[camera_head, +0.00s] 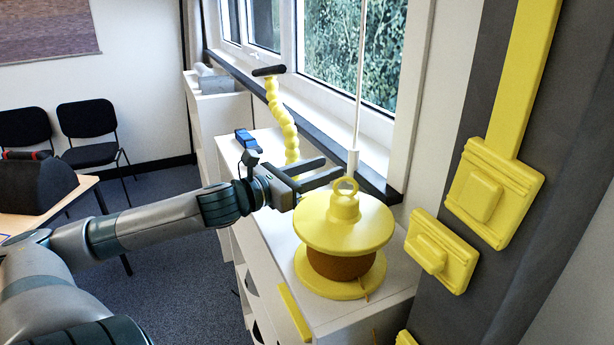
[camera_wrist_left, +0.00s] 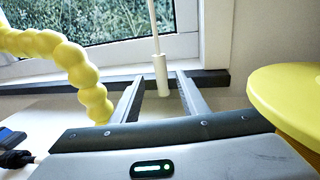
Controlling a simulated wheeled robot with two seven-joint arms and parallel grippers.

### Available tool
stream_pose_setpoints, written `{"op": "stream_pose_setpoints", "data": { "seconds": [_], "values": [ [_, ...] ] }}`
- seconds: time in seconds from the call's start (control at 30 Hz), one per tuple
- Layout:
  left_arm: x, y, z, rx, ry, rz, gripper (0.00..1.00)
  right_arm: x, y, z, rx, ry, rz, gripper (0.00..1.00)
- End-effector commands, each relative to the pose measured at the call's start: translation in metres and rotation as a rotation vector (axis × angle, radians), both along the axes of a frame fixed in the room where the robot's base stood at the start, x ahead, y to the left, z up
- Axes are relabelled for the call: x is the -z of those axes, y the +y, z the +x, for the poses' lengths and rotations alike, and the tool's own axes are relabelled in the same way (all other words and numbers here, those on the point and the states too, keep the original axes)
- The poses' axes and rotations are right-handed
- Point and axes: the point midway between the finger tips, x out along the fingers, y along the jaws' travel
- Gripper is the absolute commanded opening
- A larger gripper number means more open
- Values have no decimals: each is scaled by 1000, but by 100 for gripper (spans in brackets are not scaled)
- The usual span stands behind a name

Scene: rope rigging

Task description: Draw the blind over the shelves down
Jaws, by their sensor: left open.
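A thin white cord (camera_head: 362,60) hangs in front of the window and ends in a white pull (camera_head: 353,162). My left gripper (camera_head: 334,167) is open, its two fingers pointing at the pull from the left. In the left wrist view, the pull (camera_wrist_left: 161,76) appears in the gap between the fingertips of the left gripper (camera_wrist_left: 160,78), apart from both. In the head view it appears just beyond the tips. The white shelves (camera_head: 393,285) stand under the window. The blind itself does not show. My right gripper is not in view.
A yellow lidded spool-like object (camera_head: 343,226) stands on the shelf top, right of the gripper. A yellow beaded stalk (camera_head: 283,122) stands behind it to the left. A blue object (camera_head: 246,139) lies nearby. Yellow blocks (camera_head: 494,193) are fixed to a dark post at right.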

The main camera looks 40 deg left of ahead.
Motion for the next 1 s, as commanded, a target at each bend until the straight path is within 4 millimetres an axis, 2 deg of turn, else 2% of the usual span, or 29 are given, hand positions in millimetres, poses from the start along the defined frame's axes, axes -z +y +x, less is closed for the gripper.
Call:
{"op": "stream_pose_setpoints", "data": {
  "seconds": [0.5, 1.0],
  "values": [
    [1, 6, -32, 1, 3, 0, 40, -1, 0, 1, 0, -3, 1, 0],
    [0, 8, -39, 0, 1, 1, 40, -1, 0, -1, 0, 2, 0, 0]
  ]
}}
